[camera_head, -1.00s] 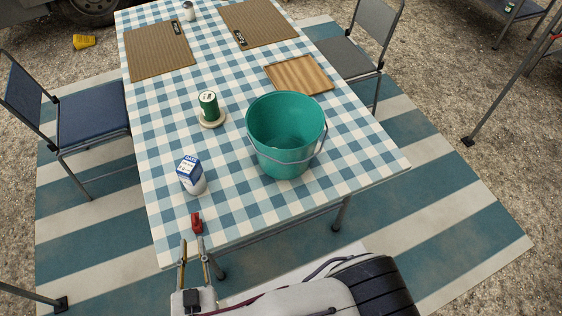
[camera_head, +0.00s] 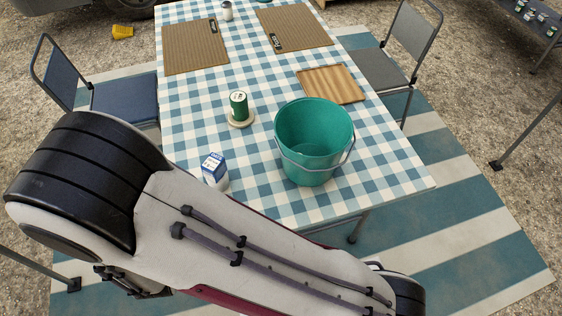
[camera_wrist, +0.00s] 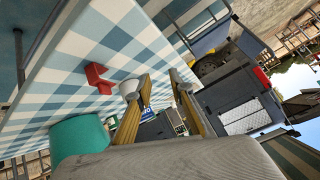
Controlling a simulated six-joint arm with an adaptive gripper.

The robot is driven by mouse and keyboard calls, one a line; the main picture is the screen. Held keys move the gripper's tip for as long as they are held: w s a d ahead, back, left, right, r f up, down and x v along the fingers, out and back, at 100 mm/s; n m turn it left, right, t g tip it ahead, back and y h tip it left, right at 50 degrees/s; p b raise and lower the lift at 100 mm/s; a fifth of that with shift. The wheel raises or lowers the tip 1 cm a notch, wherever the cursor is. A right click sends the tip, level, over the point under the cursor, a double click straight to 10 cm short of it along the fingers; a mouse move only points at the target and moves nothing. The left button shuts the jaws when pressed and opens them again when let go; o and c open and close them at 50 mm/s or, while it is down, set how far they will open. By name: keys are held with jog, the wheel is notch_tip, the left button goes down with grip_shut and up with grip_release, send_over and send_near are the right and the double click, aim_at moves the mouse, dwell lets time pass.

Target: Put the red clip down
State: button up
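The red clip (camera_wrist: 98,77) rests on the blue-and-white checked tablecloth, near the table edge in the wrist view. My gripper (camera_wrist: 160,76) is open, with its two yellowish fingers apart and nothing seen between them. The clip lies outside the fingers, to their left in the wrist view, and appears clear of them. In the head view my arm covers the near left table corner, so the clip and gripper are hidden there.
A blue-and-white carton (camera_head: 213,165) stands by the near left edge. A teal bucket (camera_head: 314,145) is right of it. A green can (camera_head: 239,105) stands behind on a round coaster. A wooden tray (camera_head: 331,85) and woven mats (camera_head: 196,48) lie farther back.

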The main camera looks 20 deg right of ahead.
jog(key=w+r+n+g+y, duration=0.15)
jog(key=w+r+y, duration=0.25)
jog(key=r, duration=0.8)
jog(key=s+d+r+n+g, duration=0.2)
jog(key=d+r, duration=0.6)
jog(key=r, duration=0.3)
jog(key=s+d+r+n+h, duration=0.1)
jog(key=s+d+r, duration=0.2)
jog(key=s+d, duration=0.5)
jog(key=s+d+r+h, duration=0.2)
jog(key=s+d, duration=0.7)
jog(key=d, duration=0.6)
jog(key=shift+s+d+r+n+g+h, duration=0.25)
jog(key=shift+r+n+g+h, duration=0.1)
jog(key=shift+r, duration=0.55)
jog(key=o, duration=0.4)
jog(key=shift+c, duration=0.2)
